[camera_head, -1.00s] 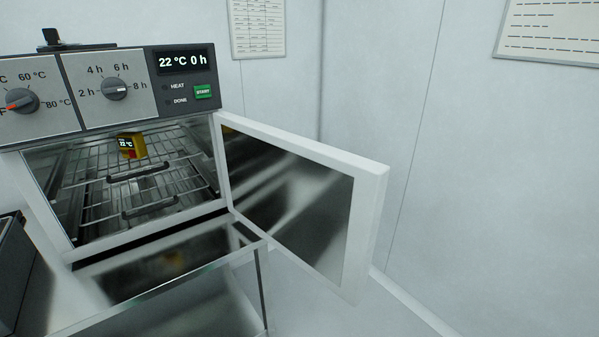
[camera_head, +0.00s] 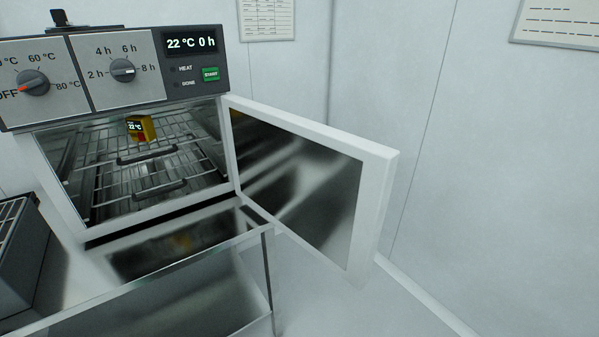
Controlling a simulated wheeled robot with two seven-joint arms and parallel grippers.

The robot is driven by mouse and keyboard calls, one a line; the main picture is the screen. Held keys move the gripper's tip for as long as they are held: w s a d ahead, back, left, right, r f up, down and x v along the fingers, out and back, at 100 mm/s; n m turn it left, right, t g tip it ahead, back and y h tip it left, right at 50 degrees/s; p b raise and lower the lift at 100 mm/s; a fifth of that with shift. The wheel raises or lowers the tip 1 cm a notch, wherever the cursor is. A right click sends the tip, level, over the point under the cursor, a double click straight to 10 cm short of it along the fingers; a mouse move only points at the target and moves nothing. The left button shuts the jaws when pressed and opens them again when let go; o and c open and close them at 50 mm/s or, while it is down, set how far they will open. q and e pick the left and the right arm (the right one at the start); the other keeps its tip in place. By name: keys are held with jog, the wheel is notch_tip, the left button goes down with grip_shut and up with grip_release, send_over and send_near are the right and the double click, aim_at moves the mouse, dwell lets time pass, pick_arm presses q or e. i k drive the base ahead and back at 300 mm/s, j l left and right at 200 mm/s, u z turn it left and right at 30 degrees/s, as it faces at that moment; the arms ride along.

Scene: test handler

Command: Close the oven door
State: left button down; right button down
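The oven door (camera_head: 377,205) stands wide open, swung out to the right on its hinge at the right side of the oven opening. It has a white frame and a dark, reflective inner panel (camera_head: 300,190). The oven (camera_head: 75,220) has an open front, with wire racks (camera_head: 150,185) that have dark handles inside. The control panel (camera_head: 135,72) above has two knobs, a display reading 22 °C 0 h and a green START button (camera_head: 210,74). Neither gripper shows in the view.
A clear-sided box or shelf with a metallic edge (camera_head: 200,262) stands below and in front of the opening. A dark container (camera_head: 25,250) is at the far left. White walls stand behind and to the right. The space right of the door looks clear.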

aim_at(328, 189)
jog(key=l+u, duration=0.1)
jog(key=u, duration=0.35)
jog(key=i+l+u, duration=0.1)
jog(key=u, duration=0.35)
jog(key=l+u, duration=0.1)
jog(key=u, duration=0.35)
jog(key=l+u, duration=0.45)
jog(key=l, duration=0.65)
jog(key=l+u, duration=0.45)
jog(key=l, duration=0.7)
jog(key=k, duration=0.05)
